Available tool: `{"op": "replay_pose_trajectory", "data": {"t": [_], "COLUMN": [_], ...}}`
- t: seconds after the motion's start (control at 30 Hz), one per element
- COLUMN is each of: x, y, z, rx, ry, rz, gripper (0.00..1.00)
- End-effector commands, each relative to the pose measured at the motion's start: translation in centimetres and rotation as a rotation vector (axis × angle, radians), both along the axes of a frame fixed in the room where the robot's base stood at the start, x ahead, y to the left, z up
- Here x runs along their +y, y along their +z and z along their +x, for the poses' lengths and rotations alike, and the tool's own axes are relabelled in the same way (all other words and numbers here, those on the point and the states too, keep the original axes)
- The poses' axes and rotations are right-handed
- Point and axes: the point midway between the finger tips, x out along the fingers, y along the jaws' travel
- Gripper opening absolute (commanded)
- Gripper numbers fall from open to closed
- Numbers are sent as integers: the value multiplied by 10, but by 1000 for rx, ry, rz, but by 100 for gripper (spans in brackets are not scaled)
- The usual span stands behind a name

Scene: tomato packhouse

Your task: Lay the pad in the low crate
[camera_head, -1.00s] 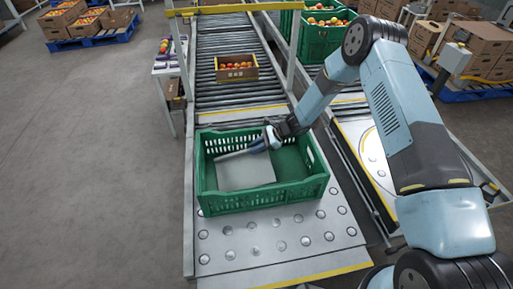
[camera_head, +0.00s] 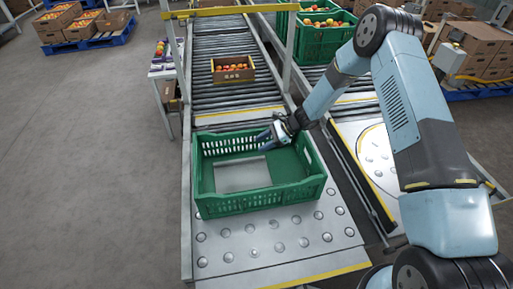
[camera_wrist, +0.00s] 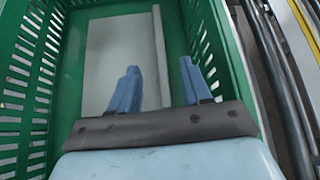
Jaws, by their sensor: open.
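The pad (camera_head: 243,177) is a flat grey-white rectangle inside the low green crate (camera_head: 262,201). It looks flat on the crate floor, toward the left side, with green floor showing to its right. My gripper (camera_head: 266,140) is at the crate's far right part, above the pad's far edge. In the wrist view the pad (camera_wrist: 115,60) shows with a paler strip along its right edge. The two blue fingers of my gripper (camera_wrist: 159,64) are apart, one over the pad and one to the right of its edge. Nothing shows gripped between them.
The crate stands on a metal ball-transfer table (camera_head: 270,240). Behind it is a roller conveyor with a small brown box of tomatoes (camera_head: 232,69). Taller green crates (camera_head: 310,45) of tomatoes stand at the back right. The crate's side walls (camera_wrist: 215,60) rise close around my gripper.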

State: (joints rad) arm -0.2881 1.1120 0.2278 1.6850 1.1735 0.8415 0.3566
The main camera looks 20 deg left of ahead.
Motion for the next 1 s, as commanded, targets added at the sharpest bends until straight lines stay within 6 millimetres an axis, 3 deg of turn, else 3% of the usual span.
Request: {"op": "replay_pose_trajectory", "data": {"t": [0.33, 0.8, 1.0], "x": [-41, -51, -66], "y": [32, 42, 80], "z": [19, 24, 28], "rx": [0, -7, -81], "ry": [1, 5, 48], "rz": [1, -1, -13], "gripper": [48, 48, 48]}}
